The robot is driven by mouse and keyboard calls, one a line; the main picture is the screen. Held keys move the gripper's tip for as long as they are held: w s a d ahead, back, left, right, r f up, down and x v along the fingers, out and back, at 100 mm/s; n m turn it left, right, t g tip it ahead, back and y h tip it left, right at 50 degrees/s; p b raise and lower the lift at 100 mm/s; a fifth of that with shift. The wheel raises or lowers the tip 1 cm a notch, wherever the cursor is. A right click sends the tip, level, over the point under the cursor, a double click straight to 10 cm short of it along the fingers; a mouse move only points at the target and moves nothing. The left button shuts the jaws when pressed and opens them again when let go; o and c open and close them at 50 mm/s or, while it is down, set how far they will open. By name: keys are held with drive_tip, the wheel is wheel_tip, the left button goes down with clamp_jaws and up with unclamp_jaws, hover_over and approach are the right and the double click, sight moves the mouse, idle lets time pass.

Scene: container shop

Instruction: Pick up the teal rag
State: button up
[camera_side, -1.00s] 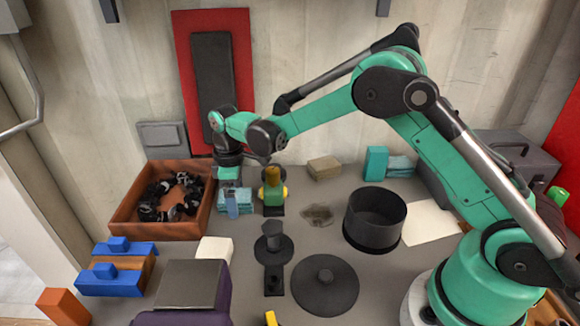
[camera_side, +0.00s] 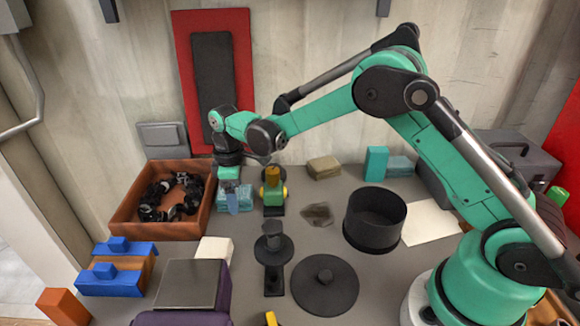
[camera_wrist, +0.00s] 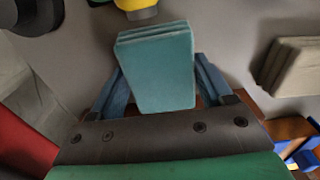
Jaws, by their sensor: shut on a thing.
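The teal rag (camera_wrist: 158,70) is a folded, layered pad. In the wrist view it sits between the two blue fingers of my gripper (camera_wrist: 160,88), with a finger along each side. In the side view my gripper (camera_side: 232,200) points down at the rag (camera_side: 246,200), just right of the brown bin. My gripper is shut on the rag. The fingers hide part of the rag there, and I cannot tell whether it is clear of the table.
A brown bin (camera_side: 128,216) with dark parts stands close on the left. A yellow and green object (camera_side: 272,190) is close on the right. A tan folded stack (camera_side: 324,167), a teal block (camera_side: 376,163) and a black pot (camera_side: 374,232) stand farther right.

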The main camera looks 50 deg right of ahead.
wheel_tip(320, 180, up, 19)
drive_tip(key=shift+r, duration=0.15)
